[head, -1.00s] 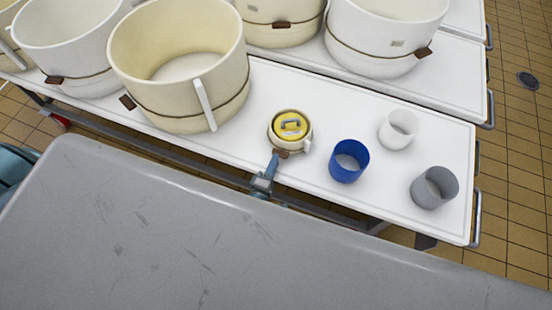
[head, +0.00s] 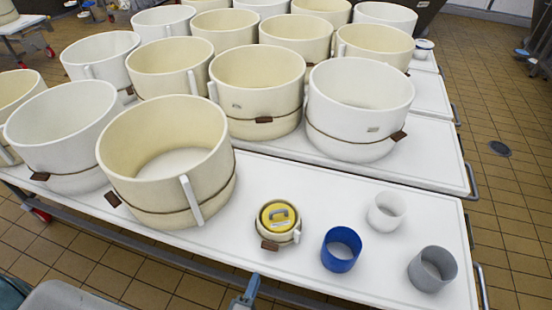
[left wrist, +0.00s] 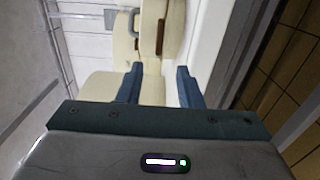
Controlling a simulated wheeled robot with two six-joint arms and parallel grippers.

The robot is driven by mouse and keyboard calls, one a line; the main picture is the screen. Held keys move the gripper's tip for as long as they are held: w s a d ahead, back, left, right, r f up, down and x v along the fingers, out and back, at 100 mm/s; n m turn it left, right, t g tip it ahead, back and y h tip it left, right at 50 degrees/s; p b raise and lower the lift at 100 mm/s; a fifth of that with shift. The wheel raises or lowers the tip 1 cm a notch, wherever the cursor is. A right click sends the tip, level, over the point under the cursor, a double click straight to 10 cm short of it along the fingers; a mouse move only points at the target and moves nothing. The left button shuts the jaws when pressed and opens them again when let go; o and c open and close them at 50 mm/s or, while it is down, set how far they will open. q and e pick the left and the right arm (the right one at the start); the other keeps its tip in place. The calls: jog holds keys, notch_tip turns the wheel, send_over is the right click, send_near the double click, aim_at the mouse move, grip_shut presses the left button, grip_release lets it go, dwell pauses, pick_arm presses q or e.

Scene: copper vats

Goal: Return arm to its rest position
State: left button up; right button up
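My left gripper (head: 247,288) shows at the bottom edge of the head view, mostly cut off. It is just in front of the white table's near edge, apart from the small cream mould (head: 294,236). In the left wrist view its two blue fingers (left wrist: 160,70) stand apart with nothing held between them. Beyond them are the mould's cream side (left wrist: 152,35) and a brown tab. The mould stands upright on the table with a yellow disc (head: 271,224) and grey handle on top. My right gripper is not in view.
On the white table (head: 330,290) stand a blue cup (head: 341,262), a white cup (head: 374,218), a grey cup (head: 418,275) and a large cream tub (head: 130,195) to the left. Several more tubs stand behind. Tiled floor (head: 110,270) shows before the table.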

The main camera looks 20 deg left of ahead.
pick_arm(q)
jog(key=s+a+f+m+g, duration=0.3)
jog(key=s+f+m+g, duration=0.25)
jog(key=f, duration=0.55)
jog(key=s+a+f+m+g, duration=0.4)
jog(key=s+f+m, duration=0.15)
jog(key=f, duration=0.55)
jog(key=s+a+f+m+g, duration=0.3)
jog(key=s+a+f, duration=0.1)
jog(key=s, duration=0.4)
jog(key=s+a+f+m+g+y, duration=0.1)
jog(key=s+a+f+m+g, duration=0.3)
jog(key=s, duration=0.5)
jog(key=shift+a+f, duration=0.3)
jog(key=shift+f, duration=0.25)
jog(key=shift+w, duration=0.1)
